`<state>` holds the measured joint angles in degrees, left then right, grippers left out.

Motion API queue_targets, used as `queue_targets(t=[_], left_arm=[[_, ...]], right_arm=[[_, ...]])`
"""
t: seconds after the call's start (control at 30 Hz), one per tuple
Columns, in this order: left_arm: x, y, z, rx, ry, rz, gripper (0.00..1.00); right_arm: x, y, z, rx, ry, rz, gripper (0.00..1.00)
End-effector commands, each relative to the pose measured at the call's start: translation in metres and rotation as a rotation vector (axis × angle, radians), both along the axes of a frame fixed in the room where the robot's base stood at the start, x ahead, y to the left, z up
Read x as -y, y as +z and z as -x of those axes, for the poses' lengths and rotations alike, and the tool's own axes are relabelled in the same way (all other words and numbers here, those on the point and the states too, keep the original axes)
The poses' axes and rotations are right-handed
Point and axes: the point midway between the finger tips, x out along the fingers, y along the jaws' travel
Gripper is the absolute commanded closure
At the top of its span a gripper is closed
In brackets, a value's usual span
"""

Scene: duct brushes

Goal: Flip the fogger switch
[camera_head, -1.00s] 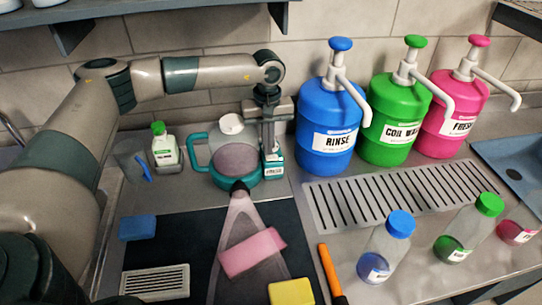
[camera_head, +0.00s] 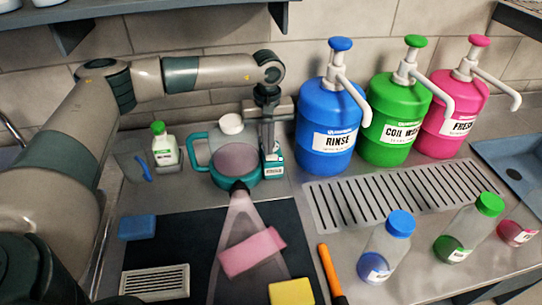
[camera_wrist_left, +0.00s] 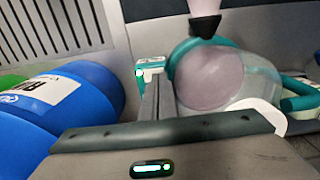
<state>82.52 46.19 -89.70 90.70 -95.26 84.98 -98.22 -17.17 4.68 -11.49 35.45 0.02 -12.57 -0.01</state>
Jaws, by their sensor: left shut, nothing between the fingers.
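The fogger (camera_head: 236,160) is a teal-handled, rounded clear tank with a white cap and a dark nozzle (camera_head: 240,187). A pale translucent cone spreads from the nozzle toward the front. A small teal-and-white labelled box (camera_head: 274,170) is at its right side; it also shows in the left wrist view (camera_wrist_left: 150,65) with a small green light. My left gripper (camera_head: 268,148) points down at this box, shut and empty. In the left wrist view its fingers (camera_wrist_left: 150,100) reach toward the box, beside the tank (camera_wrist_left: 215,75). I cannot tell whether they touch it. The switch itself is hard to make out.
Blue (camera_head: 328,125), green (camera_head: 394,120) and pink (camera_head: 452,115) pump jugs stand at the right behind a drain grate (camera_head: 380,200). A small green-capped bottle (camera_head: 164,147) stands left of the fogger. A pink sponge (camera_head: 252,252) lies on the dark mat in front.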

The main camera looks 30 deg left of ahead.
Motion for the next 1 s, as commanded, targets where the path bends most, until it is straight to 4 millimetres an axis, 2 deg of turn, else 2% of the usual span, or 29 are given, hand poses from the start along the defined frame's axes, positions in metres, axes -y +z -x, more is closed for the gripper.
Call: queue_targets(t=[1.0], left_arm=[[0.000, -0.013, 0.000, 0.000, 0.000, 0.000, 1.00]], right_arm=[[-0.002, -0.010, 0.000, 0.000, -0.001, -0.001, 1.00]])
